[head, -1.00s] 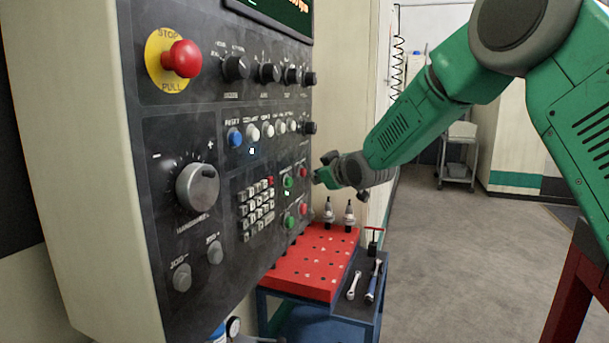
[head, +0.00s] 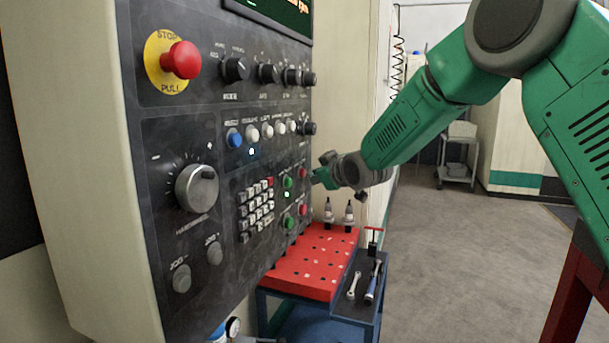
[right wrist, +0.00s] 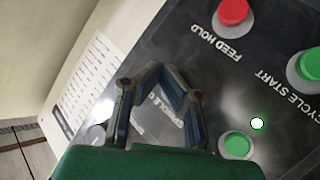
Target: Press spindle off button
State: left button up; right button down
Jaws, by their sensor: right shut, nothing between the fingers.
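The black control panel (head: 215,130) stands at the left. An upper red button (head: 303,172) sits beside an upper green button (head: 288,182); below are another red button (head: 302,208) and a green one (head: 288,221). My right gripper (head: 314,178) is shut and empty, close to the upper red button at the panel's right edge; contact cannot be told. In the right wrist view its fingers (right wrist: 158,78) cover part of a spindle label, and no red button shows beneath them. The nearby green button (right wrist: 235,145) and red feed hold button (right wrist: 232,12) are visible. My left gripper is out of view.
A red emergency stop (head: 181,60), selector knobs and a keypad (head: 256,209) share the panel. A red-topped tool cart (head: 312,262) with tool holders and wrenches stands below my right gripper. Open floor (head: 450,260) lies to the right.

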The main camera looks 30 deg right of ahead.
jog(key=shift+w+a, duration=0.45)
dwell(0.8)
jog(key=shift+d, duration=0.1)
jog(key=shift+s+d, duration=0.45)
jog(key=shift+s, duration=0.2)
jog(key=shift+s+d+p, duration=0.4)
jog(key=shift+s+d, duration=1.3)
jog(key=shift+s, duration=0.15)
jog(key=shift+s, duration=0.1)
